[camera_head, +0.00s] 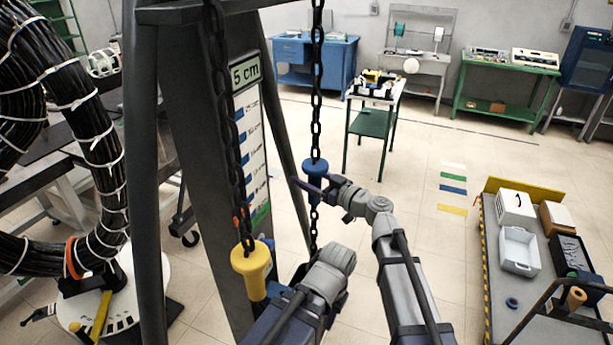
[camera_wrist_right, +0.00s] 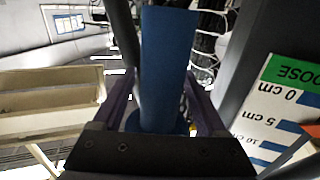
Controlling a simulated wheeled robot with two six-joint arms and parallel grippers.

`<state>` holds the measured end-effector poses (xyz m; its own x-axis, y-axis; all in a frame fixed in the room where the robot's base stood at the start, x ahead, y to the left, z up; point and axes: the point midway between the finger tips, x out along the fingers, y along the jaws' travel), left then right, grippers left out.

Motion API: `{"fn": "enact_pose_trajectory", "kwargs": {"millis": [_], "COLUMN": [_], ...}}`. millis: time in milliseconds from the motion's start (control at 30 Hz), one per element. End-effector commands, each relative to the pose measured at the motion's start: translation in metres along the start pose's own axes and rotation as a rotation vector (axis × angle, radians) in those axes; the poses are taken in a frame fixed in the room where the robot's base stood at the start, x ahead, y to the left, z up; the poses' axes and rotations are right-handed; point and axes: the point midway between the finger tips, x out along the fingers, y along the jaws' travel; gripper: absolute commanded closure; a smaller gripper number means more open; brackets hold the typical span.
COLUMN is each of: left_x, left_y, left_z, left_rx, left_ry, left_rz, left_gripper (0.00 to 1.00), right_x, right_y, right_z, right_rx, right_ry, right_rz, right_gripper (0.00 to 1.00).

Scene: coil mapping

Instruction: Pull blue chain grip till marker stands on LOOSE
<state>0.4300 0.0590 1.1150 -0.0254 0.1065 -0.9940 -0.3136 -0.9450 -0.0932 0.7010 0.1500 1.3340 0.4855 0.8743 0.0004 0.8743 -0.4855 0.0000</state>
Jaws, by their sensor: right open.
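The blue chain grip (camera_head: 315,180) hangs upright on a black chain right of the scale board. My right gripper (camera_head: 316,187) is around it, open. In the right wrist view, the blue grip (camera_wrist_right: 165,65) stands between the spread purple fingers (camera_wrist_right: 160,105); contact is unclear. The yellow chain grip (camera_head: 252,270) hangs lower left on another chain. The scale (camera_head: 252,150) has a "5 cm" sign above and a green end below. In the wrist view, the green LOOSE label (camera_wrist_right: 292,72) appears upside down beside 0 cm. A small red piece (camera_head: 237,224) may be the marker. My left gripper is hidden.
A dark frame (camera_head: 145,170) stands around the chains. A thick black cable bundle (camera_head: 95,130) with white ties is at left. A flat cart (camera_head: 490,250) with boxes stands at right. The floor between the frame and cart is largely clear.

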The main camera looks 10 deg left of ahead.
Motion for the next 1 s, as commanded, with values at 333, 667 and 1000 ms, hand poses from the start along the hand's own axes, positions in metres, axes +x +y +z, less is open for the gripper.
{"fn": "enact_pose_trajectory", "kwargs": {"millis": [333, 667, 1000], "left_x": [0.0, 0.0, 0.0], "left_y": [0.0, 0.0, 0.0], "left_z": [0.0, 0.0, 0.0], "left_rx": [0.0, 0.0, 0.0], "left_ry": [0.0, 0.0, 0.0], "left_rz": [0.0, 0.0, 0.0], "left_gripper": [0.58, 0.58, 0.58], "right_x": [0.0047, 0.0045, 0.0045], "right_y": [-0.0002, -0.0001, 0.0], "right_z": [0.0, 0.0, 0.0], "right_rx": [0.0, 0.0, 0.0], "right_ry": [0.0, 0.0, 0.0], "right_rz": [0.0, 0.0, 0.0], "right_gripper": [0.25, 0.6, 0.98]}}
